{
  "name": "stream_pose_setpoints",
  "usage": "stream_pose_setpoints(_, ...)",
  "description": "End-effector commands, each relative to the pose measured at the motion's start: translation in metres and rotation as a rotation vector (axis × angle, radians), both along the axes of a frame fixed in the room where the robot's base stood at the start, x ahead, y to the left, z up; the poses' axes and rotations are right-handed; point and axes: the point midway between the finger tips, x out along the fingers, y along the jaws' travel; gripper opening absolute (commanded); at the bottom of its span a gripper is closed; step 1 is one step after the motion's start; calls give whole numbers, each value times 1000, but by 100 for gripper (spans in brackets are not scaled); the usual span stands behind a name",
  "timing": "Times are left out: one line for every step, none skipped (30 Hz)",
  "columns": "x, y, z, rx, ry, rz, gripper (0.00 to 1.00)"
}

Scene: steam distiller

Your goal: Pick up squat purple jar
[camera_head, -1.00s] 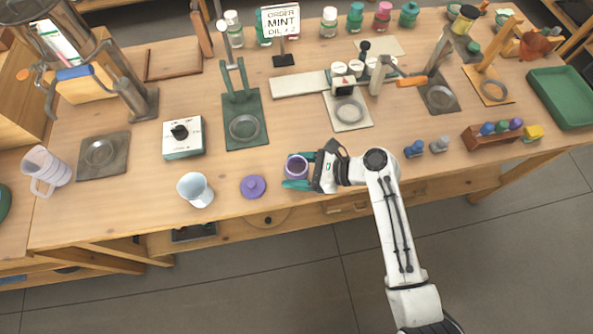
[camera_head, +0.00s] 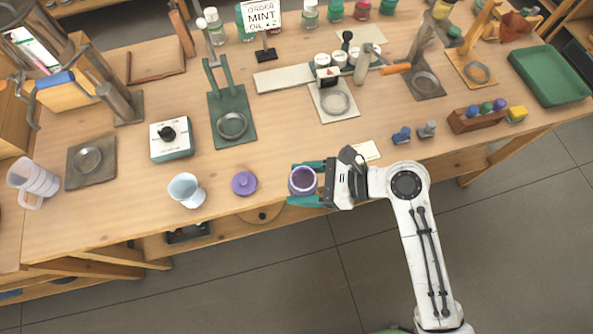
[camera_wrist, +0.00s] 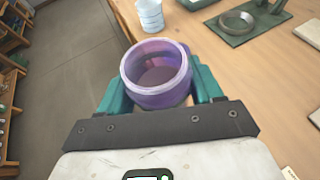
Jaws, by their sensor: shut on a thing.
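The squat purple jar (camera_head: 303,180) is open at the top, with a pale rim and a dark inside. It also shows upright between teal fingers in the wrist view (camera_wrist: 158,75). My gripper (camera_head: 306,184) is shut on the jar, with one finger on each side. In the head view the jar is at the table's front edge, seemingly raised above the top. A purple lid with a knob (camera_head: 244,183) lies on the table left of the jar.
A pale blue cup (camera_head: 186,190) stands left of the lid. A green stand with a ring (camera_head: 232,125) is behind. Small blue and grey pieces (camera_head: 402,135) lie to the right, near a wooden rack (camera_head: 478,119). Floor shows in front of the table.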

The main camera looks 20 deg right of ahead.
Motion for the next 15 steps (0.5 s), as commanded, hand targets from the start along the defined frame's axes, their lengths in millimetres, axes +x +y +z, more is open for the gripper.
stream_pose_setpoints(-6,-1,2,0,0,0,30)
stream_pose_setpoints(-9,-1,4,1,0,0,30)
stream_pose_setpoints(-13,-2,5,1,-1,-1,30)
stream_pose_setpoints(-15,-3,6,1,-1,-1,30)
stream_pose_setpoints(-18,-3,8,1,-1,-1,30)
stream_pose_setpoints(-21,-4,9,0,-2,-1,30)
stream_pose_setpoints(-24,-4,11,0,-2,-1,30)
stream_pose_setpoints(-26,-4,11,1,-1,0,30)
stream_pose_setpoints(-29,-4,13,1,0,0,30)
stream_pose_setpoints(-31,-5,14,1,-1,0,30)
stream_pose_setpoints(-33,-5,15,1,-1,0,30)
stream_pose_setpoints(-35,-6,16,1,0,0,30)
stream_pose_setpoints(-37,-6,16,0,0,1,30)
stream_pose_setpoints(-39,-6,17,0,0,1,30)
stream_pose_setpoints(-41,-7,18,0,0,0,30)
